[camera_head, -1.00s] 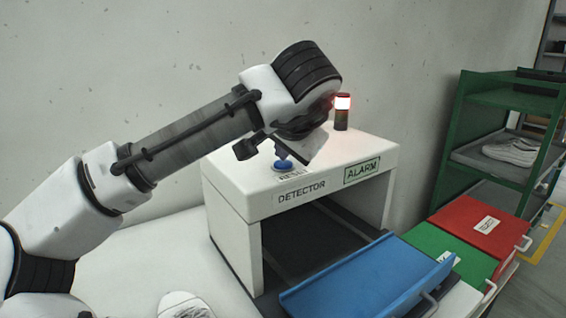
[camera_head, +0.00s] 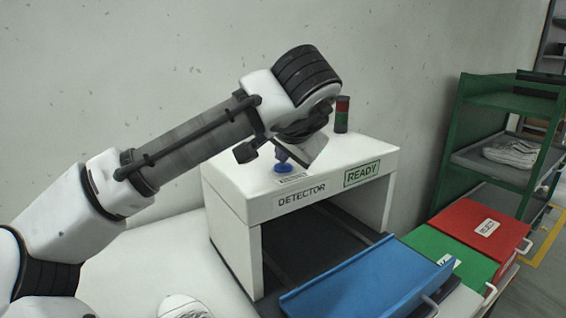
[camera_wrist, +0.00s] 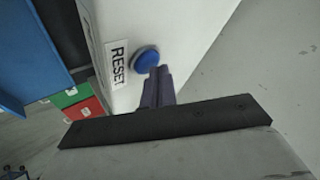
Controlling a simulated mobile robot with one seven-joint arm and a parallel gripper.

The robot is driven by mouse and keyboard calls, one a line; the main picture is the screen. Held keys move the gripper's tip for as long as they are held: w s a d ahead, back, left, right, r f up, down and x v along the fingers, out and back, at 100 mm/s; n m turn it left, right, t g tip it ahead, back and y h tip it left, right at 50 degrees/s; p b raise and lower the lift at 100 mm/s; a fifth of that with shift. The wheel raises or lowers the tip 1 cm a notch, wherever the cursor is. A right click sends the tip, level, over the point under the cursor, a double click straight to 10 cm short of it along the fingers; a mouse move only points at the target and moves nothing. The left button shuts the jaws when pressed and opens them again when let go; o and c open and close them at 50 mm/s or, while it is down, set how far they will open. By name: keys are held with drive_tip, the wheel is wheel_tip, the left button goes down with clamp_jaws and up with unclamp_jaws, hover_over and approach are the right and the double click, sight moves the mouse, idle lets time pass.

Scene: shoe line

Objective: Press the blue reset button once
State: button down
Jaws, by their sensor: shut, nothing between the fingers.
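The blue reset button (camera_head: 284,168) sits on top of the white detector box (camera_head: 250,203), and it also shows beside its RESET label in the wrist view (camera_wrist: 146,60). My gripper (camera_head: 282,155) is shut and empty, pointing down just above the button. In the wrist view the closed fingertips (camera_wrist: 158,70) lie at the button's edge; a small gap seems to show in the head view. The detector's front sign (camera_head: 362,173) reads READY. The signal lamp (camera_head: 341,114) on the box's back is unlit.
A blue tray (camera_head: 365,275) slopes out in front of the detector opening. A green bin (camera_head: 440,250) and a red bin (camera_head: 485,228) stand to its right. A green rack (camera_head: 490,115) holds a shoe (camera_head: 512,152). Another shoe (camera_head: 183,306) lies at the bottom edge.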

sight(284, 168)
drive_tip(key=shift+r+p, duration=0.35)
drive_tip(key=shift+r, duration=0.25)
drive_tip(key=shift+r, duration=0.15)
wheel_tip(284, 168, up, 5)
drive_tip(key=p, duration=0.4)
idle(0.4)
